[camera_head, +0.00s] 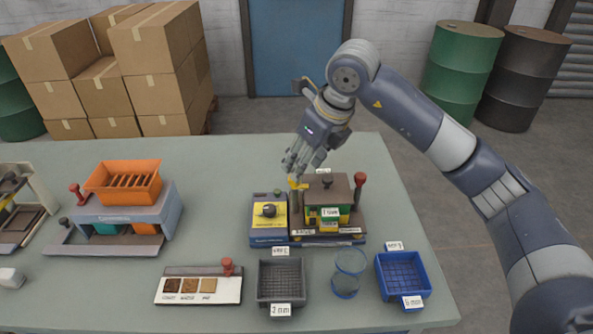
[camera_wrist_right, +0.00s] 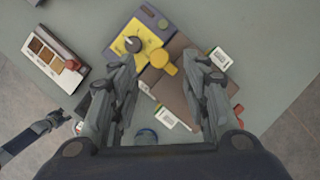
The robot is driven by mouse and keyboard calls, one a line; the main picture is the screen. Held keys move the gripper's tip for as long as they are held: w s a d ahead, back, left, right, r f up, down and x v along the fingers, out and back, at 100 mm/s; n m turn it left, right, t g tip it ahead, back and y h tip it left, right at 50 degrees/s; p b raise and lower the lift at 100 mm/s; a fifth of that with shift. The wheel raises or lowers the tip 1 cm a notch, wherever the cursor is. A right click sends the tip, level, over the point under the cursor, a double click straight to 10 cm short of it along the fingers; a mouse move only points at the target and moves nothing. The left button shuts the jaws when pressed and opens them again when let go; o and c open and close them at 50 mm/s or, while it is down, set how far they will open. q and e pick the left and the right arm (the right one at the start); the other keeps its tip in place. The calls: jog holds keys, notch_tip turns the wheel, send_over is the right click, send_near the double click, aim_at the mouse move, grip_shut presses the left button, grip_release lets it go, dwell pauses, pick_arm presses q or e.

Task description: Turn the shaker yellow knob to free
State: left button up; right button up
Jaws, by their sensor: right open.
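The shaker (camera_head: 328,212) is a brown-topped unit with a green and yellow body near the table's right end. Its yellow knob (camera_head: 297,184) sits at its left back corner and shows as a round yellow cap in the wrist view (camera_wrist_right: 163,62). My right gripper (camera_head: 295,165) points down just above the knob. In the wrist view my right gripper (camera_wrist_right: 165,72) is open, with a finger on each side of the knob and a gap to it. What seems to be my left gripper (camera_wrist_right: 52,122) shows small at lower left; its jaws are unclear.
A yellow control box (camera_head: 268,222) with a black dial adjoins the shaker's left side. A red-knobbed lever (camera_head: 360,181) rises at its right. In front are a grey basket (camera_head: 281,282), a glass (camera_head: 348,271) and a blue basket (camera_head: 404,274). The table behind is clear.

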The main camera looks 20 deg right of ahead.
jog(key=shift+p+x, duration=0.4)
jog(key=shift+x, duration=2.35)
grip_shut()
